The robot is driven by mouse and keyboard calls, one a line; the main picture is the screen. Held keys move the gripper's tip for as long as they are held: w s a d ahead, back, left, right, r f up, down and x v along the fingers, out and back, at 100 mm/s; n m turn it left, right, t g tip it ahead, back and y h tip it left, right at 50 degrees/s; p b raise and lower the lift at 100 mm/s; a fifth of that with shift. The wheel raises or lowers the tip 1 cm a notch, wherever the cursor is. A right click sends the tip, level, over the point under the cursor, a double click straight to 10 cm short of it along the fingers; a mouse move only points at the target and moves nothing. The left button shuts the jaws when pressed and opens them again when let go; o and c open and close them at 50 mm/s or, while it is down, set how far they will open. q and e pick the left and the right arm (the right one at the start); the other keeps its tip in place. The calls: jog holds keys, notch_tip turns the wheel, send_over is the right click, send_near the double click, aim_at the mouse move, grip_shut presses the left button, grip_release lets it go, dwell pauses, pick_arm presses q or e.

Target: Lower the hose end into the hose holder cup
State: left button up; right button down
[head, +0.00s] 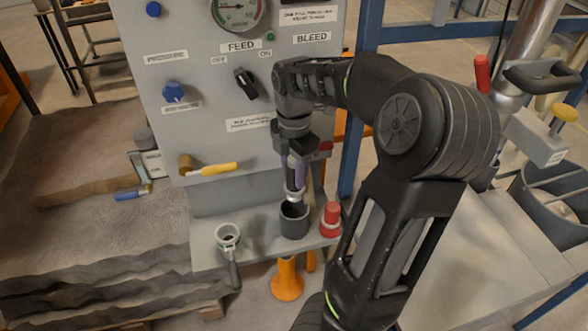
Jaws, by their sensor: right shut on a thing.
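My right gripper (293,163) reaches down from above in front of the panel, shut on the hose end (294,195). The hose end points downward, with a pale metal tip. The dark grey hose holder cup (294,224) stands on the grey shelf (210,257) directly below. The tip is at the cup's mouth; I cannot tell whether it is just above the rim or slightly inside. The fingers and wrist hide most of the hose end. My left gripper is not in view.
A ring with a handle (228,237) lies at the shelf's left. The grey panel (200,110) with a yellow-handled valve (215,169) rises behind.

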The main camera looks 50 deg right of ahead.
aim_at(294, 194)
jog(key=shift+f+b, duration=2.9)
jog(key=shift+f, duration=1.05)
jog(key=c, duration=0.9)
grip_release()
jog(key=shift+o, duration=0.2)
notch_tip(294, 194, up, 8)
jog(key=shift+f, duration=0.1)
